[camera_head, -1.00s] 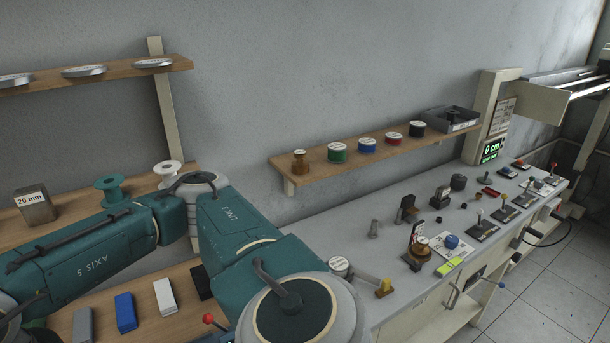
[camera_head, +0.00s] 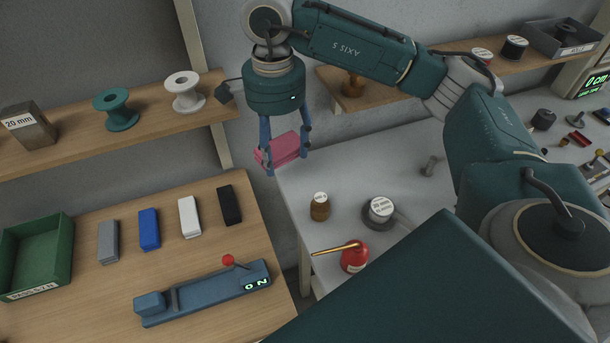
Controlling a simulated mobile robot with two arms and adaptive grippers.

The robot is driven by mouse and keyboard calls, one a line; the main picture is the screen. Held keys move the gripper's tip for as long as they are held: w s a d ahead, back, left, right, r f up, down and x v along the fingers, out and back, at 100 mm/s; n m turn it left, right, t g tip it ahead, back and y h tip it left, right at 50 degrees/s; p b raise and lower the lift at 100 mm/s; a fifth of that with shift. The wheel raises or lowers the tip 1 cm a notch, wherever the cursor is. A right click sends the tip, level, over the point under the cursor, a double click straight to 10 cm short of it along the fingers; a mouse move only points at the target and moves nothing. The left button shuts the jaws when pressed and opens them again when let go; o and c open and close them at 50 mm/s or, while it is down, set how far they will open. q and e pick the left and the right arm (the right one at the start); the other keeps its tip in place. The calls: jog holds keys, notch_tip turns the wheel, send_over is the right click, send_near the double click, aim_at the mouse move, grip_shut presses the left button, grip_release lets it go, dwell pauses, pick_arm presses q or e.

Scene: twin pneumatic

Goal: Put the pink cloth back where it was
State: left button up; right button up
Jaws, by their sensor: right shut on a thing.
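My right gripper (camera_head: 287,158) hangs pointing down near the left end of the grey bench (camera_head: 300,190). Its blue fingers are shut on the folded pink cloth (camera_head: 290,146), which it holds up in front of the wall. The fingers hide part of the cloth. My left gripper is not in view.
Grey (camera_head: 108,241), blue (camera_head: 149,229), white (camera_head: 189,216) and black (camera_head: 230,205) blocks stand in a row on the wooden table (camera_head: 90,320). A green bin (camera_head: 62,262) and a blue device with a red knob (camera_head: 205,292) are there too. A red oil can (camera_head: 354,257) and brown bottle (camera_head: 320,206) stand on the bench.

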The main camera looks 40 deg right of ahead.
jog(key=w+d+r+m, duration=0.2)
jog(key=w+d+m, duration=0.35)
jog(key=m, duration=0.85)
jog(key=m+p, duration=0.3)
send_over(297, 183)
notch_tip(297, 183, down, 15)
jog(key=shift+r, duration=0.1)
notch_tip(297, 183, down, 4)
jog(key=shift+f+p, duration=0.15)
jog(key=shift+p, duration=0.45)
jog(key=shift+f, duration=0.2)
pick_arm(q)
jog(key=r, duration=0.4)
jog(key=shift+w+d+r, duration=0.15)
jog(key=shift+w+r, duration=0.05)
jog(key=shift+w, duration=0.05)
